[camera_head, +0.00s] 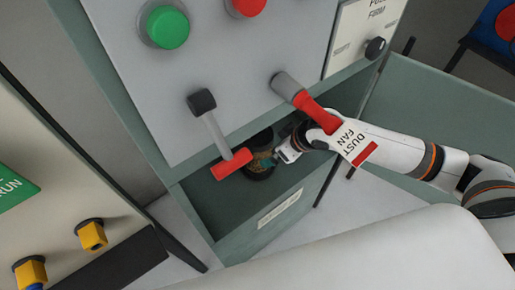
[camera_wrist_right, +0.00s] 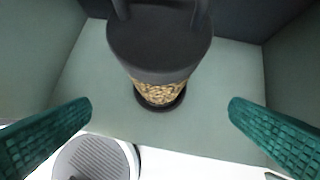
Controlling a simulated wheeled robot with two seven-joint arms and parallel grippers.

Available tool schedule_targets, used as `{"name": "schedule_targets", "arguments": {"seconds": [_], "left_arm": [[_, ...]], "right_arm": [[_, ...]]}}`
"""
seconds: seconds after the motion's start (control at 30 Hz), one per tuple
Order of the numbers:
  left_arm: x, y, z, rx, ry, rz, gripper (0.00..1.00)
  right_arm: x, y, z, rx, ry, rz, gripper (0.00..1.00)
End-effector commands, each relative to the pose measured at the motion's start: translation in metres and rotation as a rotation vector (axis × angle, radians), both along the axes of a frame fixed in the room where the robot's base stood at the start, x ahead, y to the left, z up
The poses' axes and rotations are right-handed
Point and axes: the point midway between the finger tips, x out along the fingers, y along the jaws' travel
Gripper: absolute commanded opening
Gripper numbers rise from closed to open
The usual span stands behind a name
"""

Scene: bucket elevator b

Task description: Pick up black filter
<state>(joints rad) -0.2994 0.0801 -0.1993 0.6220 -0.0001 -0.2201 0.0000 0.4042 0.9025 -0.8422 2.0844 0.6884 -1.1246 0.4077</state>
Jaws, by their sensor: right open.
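The black filter (camera_head: 259,163) stands upright in a green open box below the grey panel, partly hidden behind a red-handled lever. In the right wrist view the filter (camera_wrist_right: 158,48) has a black lid with a handle, a tan mesh body and a black base. My right gripper (camera_head: 287,151) is at the filter's right side in the head view. In the wrist view its green-padded fingers (camera_wrist_right: 161,106) are spread wide, empty, with the filter ahead between them and not touching. My left gripper is in neither view.
The green box (camera_head: 229,209) has walls around the filter. Two red-handled levers (camera_head: 231,164) (camera_head: 315,112) hang from the grey panel (camera_head: 215,65) close above my right gripper. A "DUST FAN" tag (camera_head: 362,142) overlaps my right arm. Yellow knobs (camera_head: 91,235) are at left.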

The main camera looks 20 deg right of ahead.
Motion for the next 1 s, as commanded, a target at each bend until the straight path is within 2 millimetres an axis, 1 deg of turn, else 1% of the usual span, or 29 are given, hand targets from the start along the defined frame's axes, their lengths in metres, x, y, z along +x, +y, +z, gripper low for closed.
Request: {"name": "schedule_targets", "arguments": {"seconds": [0.03,0.1,0.2,0.37,0.53,0.57,0.6,0.73,0.83,1.0], "left_arm": [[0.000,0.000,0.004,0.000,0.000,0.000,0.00],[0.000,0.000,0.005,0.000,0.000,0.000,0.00],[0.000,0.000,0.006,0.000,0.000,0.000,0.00],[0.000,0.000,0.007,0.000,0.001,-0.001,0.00],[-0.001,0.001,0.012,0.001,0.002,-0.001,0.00],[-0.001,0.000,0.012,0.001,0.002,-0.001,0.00],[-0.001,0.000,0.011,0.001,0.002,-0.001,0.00],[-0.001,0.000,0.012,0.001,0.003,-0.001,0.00],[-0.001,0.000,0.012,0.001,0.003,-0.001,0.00],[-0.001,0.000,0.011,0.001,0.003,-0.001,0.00]], "right_arm": [[0.010,0.007,0.003,0.002,-0.002,0.001,1.00],[0.019,0.012,0.002,0.001,-0.002,0.000,1.00],[0.028,0.018,0.001,0.000,0.000,0.001,1.00],[0.036,0.022,0.001,-0.001,-0.001,0.002,1.00],[0.059,0.037,0.003,0.001,-0.002,0.001,1.00],[0.061,0.038,-0.001,0.000,0.001,0.001,1.00],[0.062,0.039,-0.010,-0.001,0.004,0.001,1.00],[0.068,0.042,-0.023,-0.002,0.002,0.002,1.00],[0.070,0.043,-0.026,-0.003,0.000,0.002,1.00],[0.070,0.043,-0.026,-0.003,0.000,0.002,1.00]]}}
